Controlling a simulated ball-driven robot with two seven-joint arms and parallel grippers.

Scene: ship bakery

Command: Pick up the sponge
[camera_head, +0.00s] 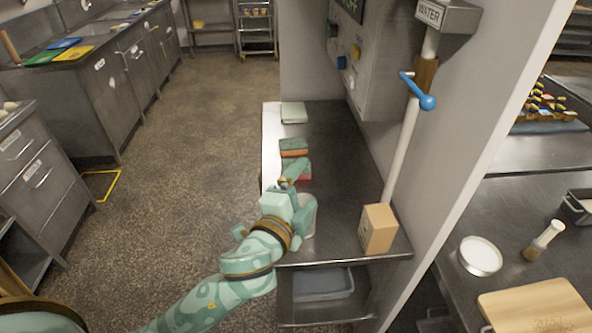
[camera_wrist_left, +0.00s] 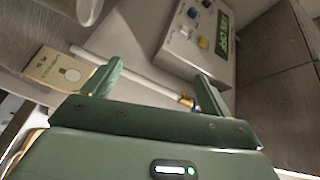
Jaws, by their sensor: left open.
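A sponge (camera_head: 294,147), green on top and orange below, lies on the steel counter (camera_head: 342,177) in the head view, near its left edge. My left gripper (camera_head: 290,183) is open, on the near side of the sponge and apart from it in the picture. Its two green fingers also show in the left wrist view (camera_wrist_left: 155,87), with nothing between them. The sponge does not show in the wrist view. My right gripper is not in view.
A pale folded cloth (camera_head: 293,112) lies at the counter's far end. A cardboard-coloured box (camera_head: 378,229) stands near right, by a white pipe (camera_head: 401,150). A control panel (camera_head: 362,55) hangs on the wall.

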